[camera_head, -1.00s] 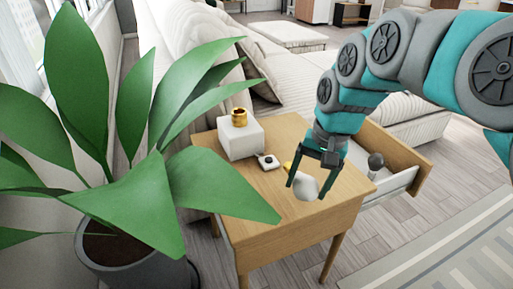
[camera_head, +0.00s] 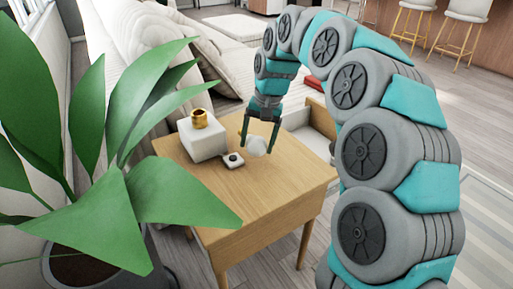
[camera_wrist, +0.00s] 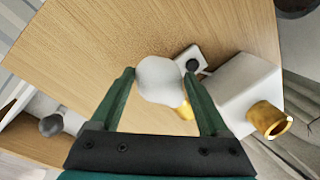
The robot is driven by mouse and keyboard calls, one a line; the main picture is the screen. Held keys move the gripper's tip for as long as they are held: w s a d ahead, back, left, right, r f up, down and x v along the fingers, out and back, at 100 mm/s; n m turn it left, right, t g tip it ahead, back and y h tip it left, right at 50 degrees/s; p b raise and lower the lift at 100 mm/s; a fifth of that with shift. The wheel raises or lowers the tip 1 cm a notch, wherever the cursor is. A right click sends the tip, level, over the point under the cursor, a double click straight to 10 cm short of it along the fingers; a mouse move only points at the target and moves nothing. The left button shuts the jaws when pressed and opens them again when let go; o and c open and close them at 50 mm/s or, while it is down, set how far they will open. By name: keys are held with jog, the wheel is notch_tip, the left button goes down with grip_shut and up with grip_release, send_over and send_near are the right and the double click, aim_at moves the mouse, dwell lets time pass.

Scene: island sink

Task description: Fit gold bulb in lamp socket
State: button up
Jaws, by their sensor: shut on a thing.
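My gripper (camera_head: 259,147) is shut on a white bulb with a gold base (camera_head: 257,147), held over the wooden side table. In the wrist view the white glass (camera_wrist: 160,80) sits between the two green fingers (camera_wrist: 162,84), and its gold base (camera_wrist: 185,110) shows at the lower right. The lamp is a white cube (camera_head: 204,143) with an upright gold socket (camera_head: 200,119) on top, standing on the table left of my gripper. In the wrist view the open socket (camera_wrist: 268,119) is at the right, apart from the bulb.
A small white box with a dark button (camera_head: 233,160) lies on the table beside the lamp. The open drawer (camera_head: 312,126) juts from the table's far right side. A grey bulb (camera_wrist: 51,125) shows in it. A big plant (camera_head: 110,190) stands at the left. The table's front is clear.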

jog(key=shift+w+a+f, duration=0.15)
jog(key=shift+w, duration=0.35)
jog(key=shift+f, duration=1.75)
jog(key=o, duration=1.2)
jog(key=shift+f, duration=0.1)
jog(key=r, duration=0.3)
jog(key=d+r, duration=0.1)
jog(key=r, duration=0.3)
jog(key=d+r, duration=0.1)
jog(key=r, duration=0.3)
jog(key=shift+w, duration=0.15)
jog(key=shift+d+r, duration=0.1)
jog(key=shift+r, duration=0.45)
